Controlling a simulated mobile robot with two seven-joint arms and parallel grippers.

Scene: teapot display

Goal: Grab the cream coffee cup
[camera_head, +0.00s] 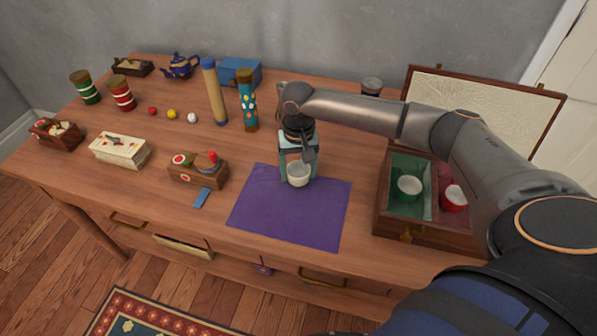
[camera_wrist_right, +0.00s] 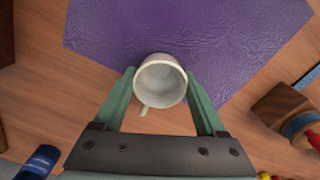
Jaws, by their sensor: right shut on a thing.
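The cream cup (camera_head: 299,175) is at the back edge of the purple cloth (camera_head: 290,212) on the wooden table. My right gripper (camera_head: 298,168) comes down over it from behind. In the right wrist view the cup (camera_wrist_right: 160,82) sits between the two green fingers of the gripper (camera_wrist_right: 160,90), one on each side, and the jaws are shut on it. The cup is upright with its open mouth towards the camera, and its handle points towards the gripper's base. I cannot tell whether it touches the cloth. My left gripper is not in view.
A wooden block (camera_head: 198,172) and a small blue piece (camera_head: 201,198) lie left of the cloth. Tall tubes (camera_head: 214,92) stand behind. The cloth's front is clear.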

